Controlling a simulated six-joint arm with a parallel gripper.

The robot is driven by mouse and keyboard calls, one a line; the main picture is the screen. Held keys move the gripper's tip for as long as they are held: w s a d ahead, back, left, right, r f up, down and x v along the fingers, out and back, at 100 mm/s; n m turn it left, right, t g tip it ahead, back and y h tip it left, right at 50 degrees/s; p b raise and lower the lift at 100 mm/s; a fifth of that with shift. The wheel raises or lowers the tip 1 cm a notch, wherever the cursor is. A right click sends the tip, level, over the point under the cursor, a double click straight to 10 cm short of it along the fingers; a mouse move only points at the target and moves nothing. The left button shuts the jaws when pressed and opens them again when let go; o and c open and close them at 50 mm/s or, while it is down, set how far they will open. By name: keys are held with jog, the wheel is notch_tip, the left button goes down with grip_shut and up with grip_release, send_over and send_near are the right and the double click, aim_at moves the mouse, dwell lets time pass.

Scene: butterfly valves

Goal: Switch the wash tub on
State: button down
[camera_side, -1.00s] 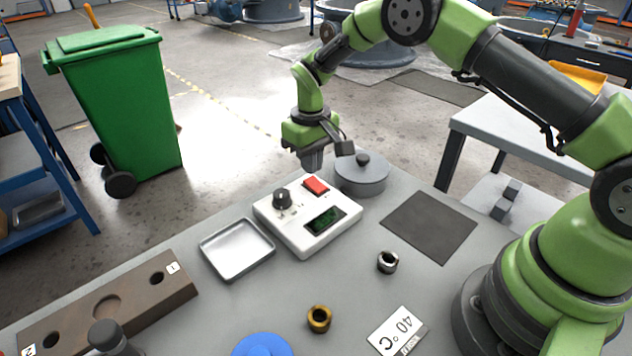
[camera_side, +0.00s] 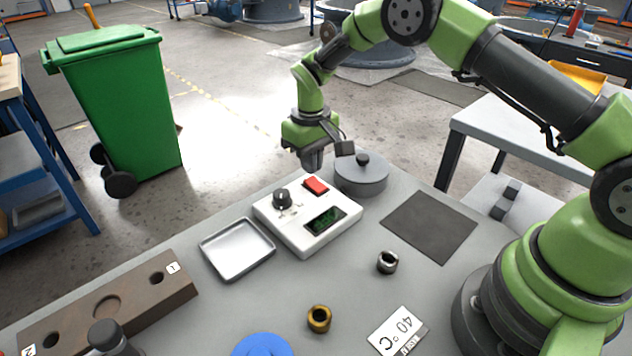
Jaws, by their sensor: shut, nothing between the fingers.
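A white control box (camera_side: 331,238) stands on the grey table. It has a red rocker switch (camera_side: 316,185), a black knob (camera_side: 281,196) and a dark display (camera_side: 326,220) with faint green marks. A round grey lidded tub (camera_side: 361,176) with a black lid knob stands just behind and to the right of the box. My gripper (camera_side: 313,166) points down just above and behind the red switch, left of the tub. It is shut and empty. I cannot tell whether its tips touch anything.
A metal tray (camera_side: 238,262) lies left of the box. A dark mat (camera_side: 429,227), a steel ring (camera_side: 387,262), a brass ring (camera_side: 319,318), a 40 °C card (camera_side: 397,333) and a blue round thing (camera_side: 262,345) lie around. A brown holed block (camera_side: 120,306) is at the left.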

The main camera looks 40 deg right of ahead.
jog(key=shift+f, duration=1.3)
dwell(0.7)
jog(key=shift+r, duration=3.55)
notch_tip(320, 180, up, 10)
jog(key=t, duration=0.2)
send_over(311, 180)
jog(key=s, duration=0.3)
jog(key=s+r+m+t+y, duration=0.1)
jog(key=s+r+m, duration=0.1)
jog(key=s+r, duration=0.55)
jog(key=s+a+r+m+t+y, duration=0.1)
jog(key=s+r+m+t, duration=0.1)
jog(key=s, duration=1.4)
jog(key=shift+s+r+t, duration=0.2)
jog(key=shift+r+t, duration=0.3)
jog(key=shift+t, duration=0.6)
